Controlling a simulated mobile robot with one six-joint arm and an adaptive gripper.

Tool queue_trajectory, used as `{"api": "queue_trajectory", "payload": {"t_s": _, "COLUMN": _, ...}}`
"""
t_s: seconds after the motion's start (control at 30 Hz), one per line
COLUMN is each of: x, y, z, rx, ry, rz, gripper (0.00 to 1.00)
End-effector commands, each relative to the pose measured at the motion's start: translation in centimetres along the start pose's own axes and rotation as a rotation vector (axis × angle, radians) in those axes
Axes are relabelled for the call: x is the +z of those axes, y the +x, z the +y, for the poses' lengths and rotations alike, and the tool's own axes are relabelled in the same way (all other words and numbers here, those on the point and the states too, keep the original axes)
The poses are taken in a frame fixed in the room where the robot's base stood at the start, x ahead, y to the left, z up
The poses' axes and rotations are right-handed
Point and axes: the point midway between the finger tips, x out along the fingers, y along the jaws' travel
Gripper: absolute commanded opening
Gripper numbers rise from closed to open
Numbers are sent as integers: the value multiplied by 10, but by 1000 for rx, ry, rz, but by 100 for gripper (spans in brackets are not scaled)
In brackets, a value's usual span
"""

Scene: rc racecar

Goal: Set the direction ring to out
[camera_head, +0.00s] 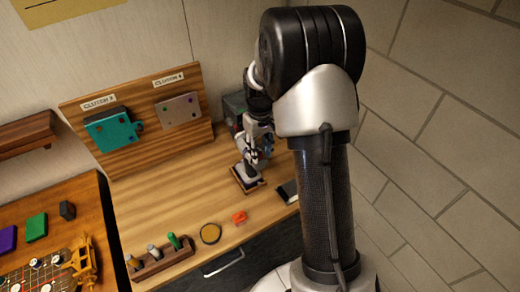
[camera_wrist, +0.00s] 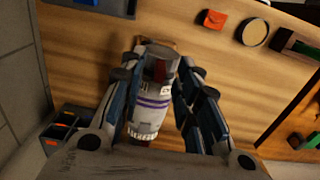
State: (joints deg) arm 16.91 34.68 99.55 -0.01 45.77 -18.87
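In the wrist view a device with a grey and white body (camera_wrist: 148,118) stands between my fingers. A purple ring (camera_wrist: 152,102) runs around its body, and a dark red and grey part shows at its far end. I cannot read any ring marking. My gripper (camera_wrist: 163,62) is open around it, one finger on each side, with a gap showing at the right finger. In the head view my gripper (camera_head: 257,152) reaches down over the device, which stands on a small dark-edged base (camera_head: 248,184) and is mostly hidden by my gripper.
A wooden board (camera_head: 140,150) with a teal block (camera_head: 113,128) and a grey plate (camera_head: 178,111) stands behind. A rack of small tools (camera_head: 160,260), a yellow-topped disc (camera_head: 210,233) and a red piece (camera_head: 239,217) lie in front. The middle-left of the bench is clear.

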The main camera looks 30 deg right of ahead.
Motion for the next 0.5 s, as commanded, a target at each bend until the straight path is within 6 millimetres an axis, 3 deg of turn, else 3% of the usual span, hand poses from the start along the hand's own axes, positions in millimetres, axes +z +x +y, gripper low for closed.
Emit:
{"api": "queue_trajectory", "payload": {"t_s": 0.13, "x": 0, "y": 0, "z": 0, "rx": 0, "ry": 0, "rz": 0, "gripper": 30}}
{"api": "queue_trajectory", "payload": {"t_s": 0.5, "x": 0, "y": 0, "z": 0, "rx": 0, "ry": 0, "rz": 0, "gripper": 5}}
